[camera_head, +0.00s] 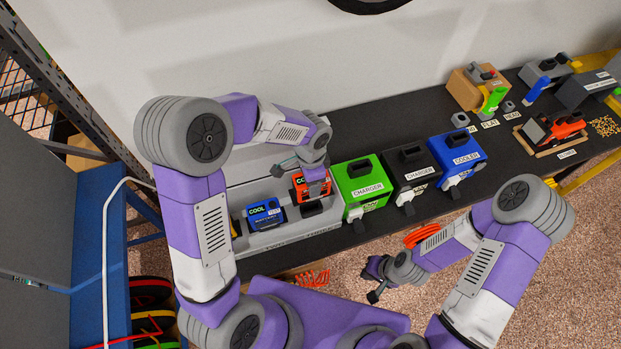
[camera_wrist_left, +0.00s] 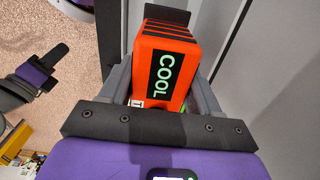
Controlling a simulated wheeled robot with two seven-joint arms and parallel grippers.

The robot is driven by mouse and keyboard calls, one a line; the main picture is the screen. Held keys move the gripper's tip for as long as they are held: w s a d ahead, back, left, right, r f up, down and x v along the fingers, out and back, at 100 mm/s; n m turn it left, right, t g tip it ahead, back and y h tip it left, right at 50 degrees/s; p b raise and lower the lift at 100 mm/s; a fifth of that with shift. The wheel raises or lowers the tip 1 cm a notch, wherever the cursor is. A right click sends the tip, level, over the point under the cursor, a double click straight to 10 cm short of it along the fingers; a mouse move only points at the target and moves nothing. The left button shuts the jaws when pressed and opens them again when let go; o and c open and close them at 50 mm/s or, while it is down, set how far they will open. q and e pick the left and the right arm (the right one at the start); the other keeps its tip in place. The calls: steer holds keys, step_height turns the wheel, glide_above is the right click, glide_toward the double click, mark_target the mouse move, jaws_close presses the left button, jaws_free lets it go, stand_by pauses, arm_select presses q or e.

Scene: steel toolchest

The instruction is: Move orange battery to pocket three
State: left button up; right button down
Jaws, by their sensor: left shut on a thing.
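The orange battery (camera_head: 311,188) has a black label reading COOL. My left gripper (camera_head: 316,174) is shut on it, above the right part of the grey pocket tray (camera_head: 272,239). In the left wrist view the battery (camera_wrist_left: 178,62) stands between the fingers, its label facing the camera. A dark pocket opening (camera_head: 311,208) shows just in front of the battery, near the label THREE. The gripper hides part of the battery; whether its base touches the tray cannot be told. My right gripper (camera_head: 376,281) is away from the tray, over the floor; its finger gap is unclear.
A blue battery (camera_head: 264,214) sits in the tray near the label TWO. Right of the tray stand a green charger (camera_head: 362,184), a black charger (camera_head: 408,172) and a blue cooler (camera_head: 457,155). The dark bench top (camera_head: 430,118) behind them is clear.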

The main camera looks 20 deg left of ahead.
arm_select(q)
steer(key=shift+f+b, duration=1.75)
steer(key=shift+f, duration=0.65)
steer(key=shift+f+b, duration=2)
steer(key=shift+f, duration=0.3)
steer(key=o, duration=1.6)
step_height(320, 180, up, 8)
steer(key=shift+f+p, duration=0.15)
steer(key=shift+p, duration=0.55)
